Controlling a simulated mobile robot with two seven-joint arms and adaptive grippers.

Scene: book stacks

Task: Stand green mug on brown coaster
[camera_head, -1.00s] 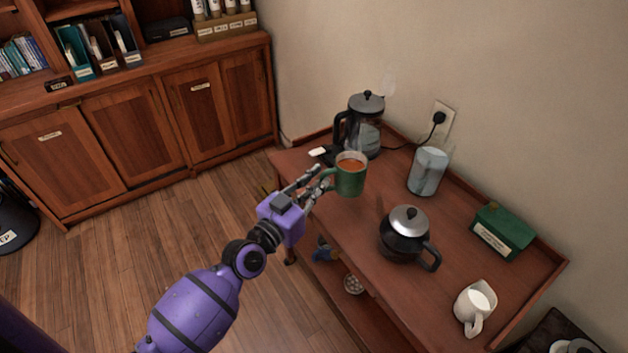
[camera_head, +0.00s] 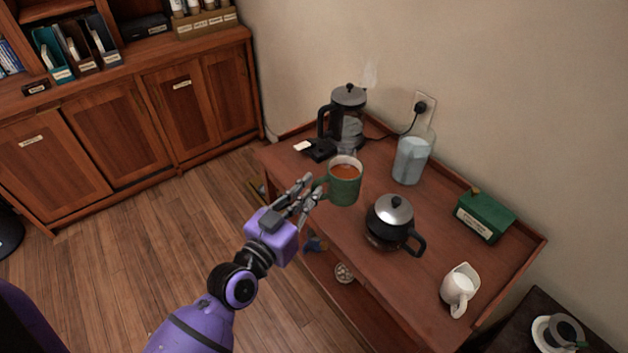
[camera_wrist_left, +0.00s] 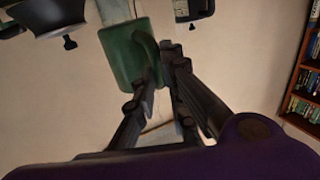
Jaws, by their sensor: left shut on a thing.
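The green mug (camera_head: 343,188) is upright, filled with orange-brown liquid. It is in front of the glass kettle and seems held above the left part of the wooden cart top. My left gripper (camera_head: 314,192) is shut on its handle, which faces left. In the left wrist view the mug (camera_wrist_left: 122,52) is between and beyond the fingers of my left gripper (camera_wrist_left: 161,66). I cannot make out a brown coaster in either view. My right gripper is not in view.
On the cart (camera_head: 350,252) stand a glass kettle (camera_head: 346,122), a small black box (camera_head: 320,150), a glass jug (camera_head: 411,160), a dark teapot (camera_head: 390,222), a green box (camera_head: 484,217) and a white creamer (camera_head: 459,290). A darker table (camera_head: 510,325) with a cup on a saucer is at lower right.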

